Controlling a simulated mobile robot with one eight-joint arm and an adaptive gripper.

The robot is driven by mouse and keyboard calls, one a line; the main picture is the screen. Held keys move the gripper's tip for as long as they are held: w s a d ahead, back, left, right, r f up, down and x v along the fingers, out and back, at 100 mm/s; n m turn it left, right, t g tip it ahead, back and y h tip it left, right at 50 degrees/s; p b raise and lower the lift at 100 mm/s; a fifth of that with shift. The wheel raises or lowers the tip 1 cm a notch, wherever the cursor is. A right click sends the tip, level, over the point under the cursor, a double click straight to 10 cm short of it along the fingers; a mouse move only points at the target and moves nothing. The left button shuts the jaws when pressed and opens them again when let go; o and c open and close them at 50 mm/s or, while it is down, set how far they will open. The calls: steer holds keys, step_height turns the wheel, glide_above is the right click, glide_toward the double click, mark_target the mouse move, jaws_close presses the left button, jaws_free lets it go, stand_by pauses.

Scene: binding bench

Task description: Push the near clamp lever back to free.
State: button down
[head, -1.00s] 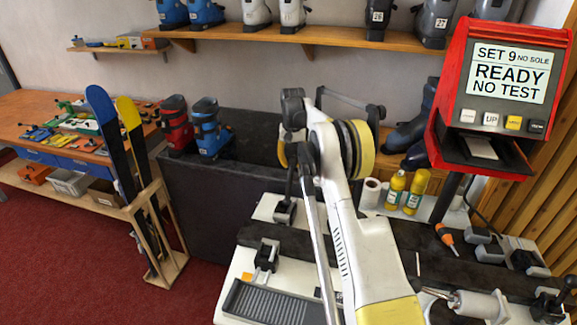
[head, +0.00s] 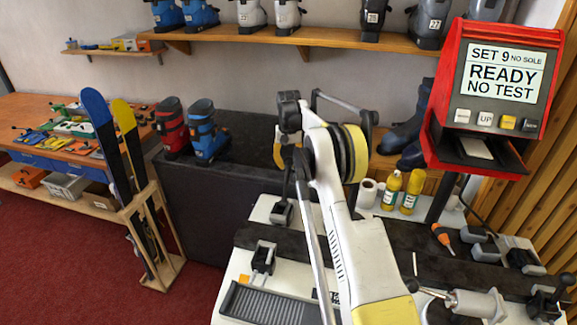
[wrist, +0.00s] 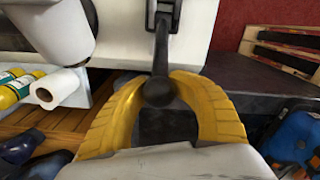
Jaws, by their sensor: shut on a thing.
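In the head view a dark clamp lever (head: 291,183) stands roughly upright on a clamp block (head: 282,212) at the back left of the bench. My gripper (head: 279,154) is at its upper end, mostly hidden behind my arm; part of a yellow finger shows. In the wrist view my gripper's yellow fingers (wrist: 160,84) are on both sides of the lever's round black knob (wrist: 159,93), shut on it. The lever's stem (wrist: 162,45) runs from the knob to the white bench. A second clamp (head: 263,258) sits closer on the left, apart from my gripper.
A ribbed black plate (head: 270,303) lies at the bench front. Yellow bottles (head: 391,191) and a paper roll (head: 366,193) stand right of my arm. A red display unit (head: 498,90) reads "READY NO TEST". Ski boots (head: 206,131) stand left of the bench on a dark box.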

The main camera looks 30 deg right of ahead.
stand_by(0.3)
steer(key=c, duration=1)
jaws_free()
